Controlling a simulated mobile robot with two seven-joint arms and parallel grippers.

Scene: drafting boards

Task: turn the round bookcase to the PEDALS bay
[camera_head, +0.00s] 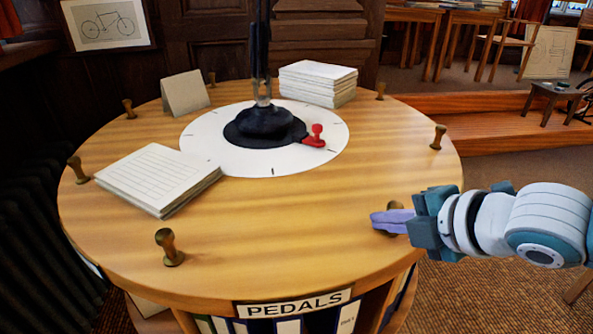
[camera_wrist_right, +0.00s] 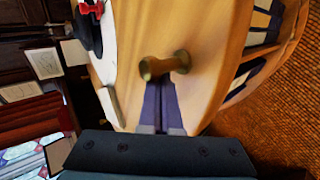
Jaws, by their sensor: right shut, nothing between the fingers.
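The round bookcase (camera_head: 285,225) has a light wooden top with several brass knobs standing around its edge. A PEDALS label (camera_head: 293,304) is on its front rim, above a bay with book spines. My right gripper (camera_head: 378,220) is shut and empty, at the right front of the top. Its purple fingers partly hide a brass knob (camera_head: 393,206). In the right wrist view the shut fingertips (camera_wrist_right: 161,84) end right beside that knob (camera_wrist_right: 165,66); I cannot tell whether they touch. My left gripper is not in view.
A white dial (camera_head: 210,140) with a black lamp base (camera_head: 264,120) and a red pointer (camera_head: 316,138) is on the top. Paper stacks (camera_head: 158,178) (camera_head: 318,80) and a folded card (camera_head: 185,93) also stand there. A wooden step (camera_head: 500,105) is behind right.

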